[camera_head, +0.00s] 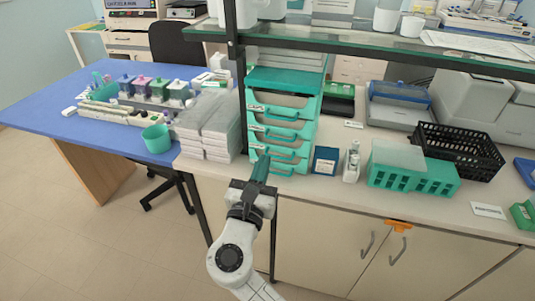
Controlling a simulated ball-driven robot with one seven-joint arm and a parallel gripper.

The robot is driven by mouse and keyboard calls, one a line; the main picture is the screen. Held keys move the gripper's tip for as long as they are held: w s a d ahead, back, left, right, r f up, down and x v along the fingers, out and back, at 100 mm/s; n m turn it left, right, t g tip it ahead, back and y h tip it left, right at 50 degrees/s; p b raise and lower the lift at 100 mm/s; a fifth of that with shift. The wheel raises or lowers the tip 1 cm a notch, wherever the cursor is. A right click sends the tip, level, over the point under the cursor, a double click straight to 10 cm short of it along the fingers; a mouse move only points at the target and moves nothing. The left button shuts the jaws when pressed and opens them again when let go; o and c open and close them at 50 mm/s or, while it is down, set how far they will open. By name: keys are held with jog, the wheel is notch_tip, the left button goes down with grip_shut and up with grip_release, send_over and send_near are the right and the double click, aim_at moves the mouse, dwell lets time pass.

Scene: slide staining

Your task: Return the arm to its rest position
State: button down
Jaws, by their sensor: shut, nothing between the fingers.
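My gripper (261,170) is in the middle of the head view, at the end of my white and black arm. Its teal fingers are shut with nothing between them. The fingertips point up and away, in front of the lowest drawers of the teal drawer unit (284,80). Whether they touch the drawer front I cannot tell. My arm reaches up from the bottom edge of the view, in front of the bench and its cabinets.
Stacked white boxes (211,125) stand left of the drawers. A dark blue box (325,160), a teal rack (410,178) and a black basket (456,150) stand to the right. A glass shelf (400,47) overhangs the bench. Open floor (60,230) lies at left.

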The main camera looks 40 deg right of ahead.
jog(key=shift+v, duration=0.85)
jog(key=s+d+f+m+g+y, duration=0.3)
jog(key=s+d+f+m+g, duration=0.15)
jog(key=s+f+m, duration=0.2)
jog(key=s+d+f+m+g+y, duration=0.3)
jog(key=s+d+f+m, duration=0.25)
jog(key=f+m, duration=0.25)
jog(key=s+a+f+m+g+y, duration=0.1)
jog(key=s+a+f+m+y, duration=0.3)
jog(key=s, duration=0.3)
jog(key=s+a+f+m+g+y, duration=0.2)
jog(key=s+a+f+m+y, duration=0.3)
jog(key=s+f+m, duration=0.1)
jog(key=shift+s+m+y, duration=0.4)
jog(key=shift+s+m, duration=0.25)
jog(key=shift+s, duration=0.55)
jog(key=shift+g, duration=0.25)
